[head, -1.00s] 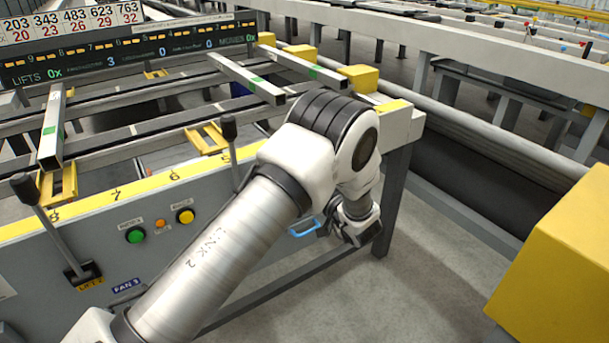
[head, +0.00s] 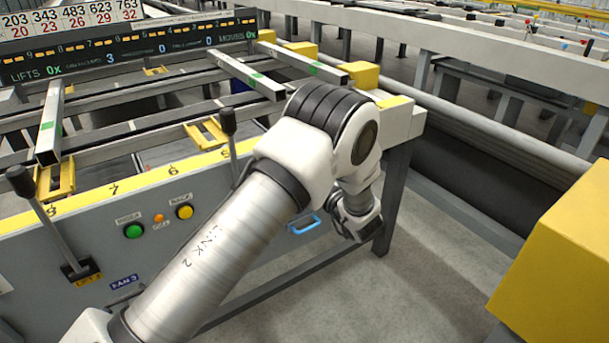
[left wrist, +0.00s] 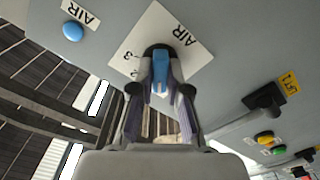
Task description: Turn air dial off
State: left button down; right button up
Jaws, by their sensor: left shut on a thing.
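The air dial (left wrist: 161,62) is a blue grip on a white plate marked AIR (left wrist: 140,34) in the left wrist view. My left gripper (left wrist: 160,82) is shut on it, one finger on each side. The blue grip points along the line between the fingers, and the fingers cover part of it and of the plate's markings. My right gripper is in neither view.
A blue button (left wrist: 73,31) with an AIR label sits beside the plate. The panel also has a green button (head: 134,231), a yellow button (head: 184,211), black levers (head: 45,220) and a blue handle (head: 304,226). A yellow block (head: 555,260) stands at right.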

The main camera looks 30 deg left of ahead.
pick_arm(q)
jog(key=shift+n+b, duration=0.75)
jog(key=shift+n, duration=1.25)
jog(key=c, duration=1.1)
grip_release()
jog(key=shift+c, duration=0.2)
jog(key=shift+d, duration=0.1)
jog(key=v, duration=0.7)
jog(key=shift+d, duration=0.1)
